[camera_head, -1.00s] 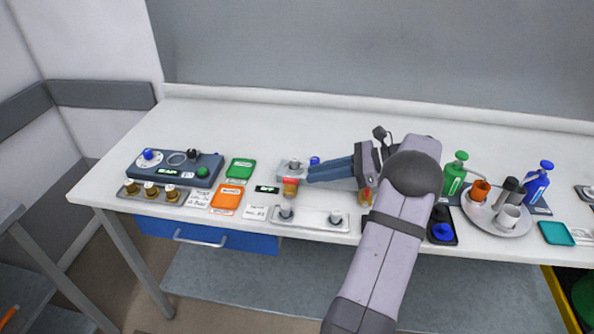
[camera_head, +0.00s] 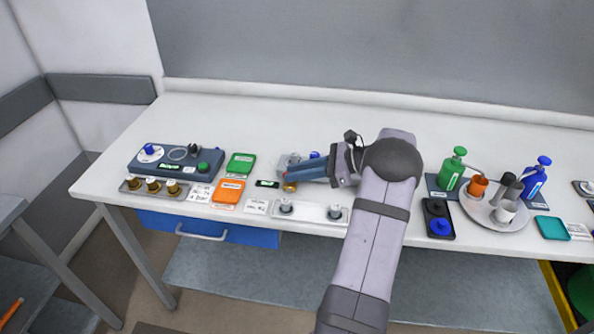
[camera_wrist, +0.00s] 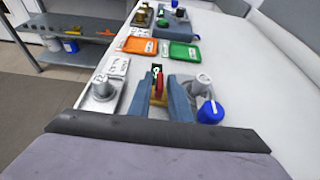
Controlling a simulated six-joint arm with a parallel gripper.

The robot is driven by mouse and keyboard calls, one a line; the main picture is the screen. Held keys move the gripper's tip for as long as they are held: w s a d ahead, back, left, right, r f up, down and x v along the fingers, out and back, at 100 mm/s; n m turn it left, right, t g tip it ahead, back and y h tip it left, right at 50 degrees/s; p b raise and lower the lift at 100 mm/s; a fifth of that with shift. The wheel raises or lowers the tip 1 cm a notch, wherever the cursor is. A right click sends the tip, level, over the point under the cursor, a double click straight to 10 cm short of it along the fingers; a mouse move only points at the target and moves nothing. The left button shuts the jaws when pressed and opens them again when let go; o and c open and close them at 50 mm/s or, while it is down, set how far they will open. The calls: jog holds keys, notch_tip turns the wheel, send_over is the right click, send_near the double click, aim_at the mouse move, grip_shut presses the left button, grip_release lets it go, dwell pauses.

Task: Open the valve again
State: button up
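The valve with a red lever (camera_wrist: 159,85) and a brass part (camera_wrist: 157,101) shows between my fingers in the wrist view. In the head view only a small brass part (camera_head: 290,187) shows beside my fingertips; the rest is hidden. My gripper (camera_wrist: 162,83) has its two blue fingers apart, one on each side of the red lever. A gap shows around the lever, though I cannot tell whether one finger touches it. In the head view my gripper (camera_head: 290,176) reaches left, low over the bench.
A blue knob (camera_wrist: 210,112) and a grey post (camera_wrist: 203,83) stand close to the right finger in the wrist view. A metal plate with posts (camera_head: 311,210) lies at the bench's front. Orange (camera_head: 229,190) and green (camera_head: 240,164) trays lie to the left. The back of the bench is clear.

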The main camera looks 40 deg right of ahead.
grip_shut()
jog(key=shift+w, duration=0.1)
jog(key=shift+n+g+y+p, duration=0.5)
jog(key=shift+n, duration=0.2)
jog(key=shift+g, duration=0.3)
grip_release()
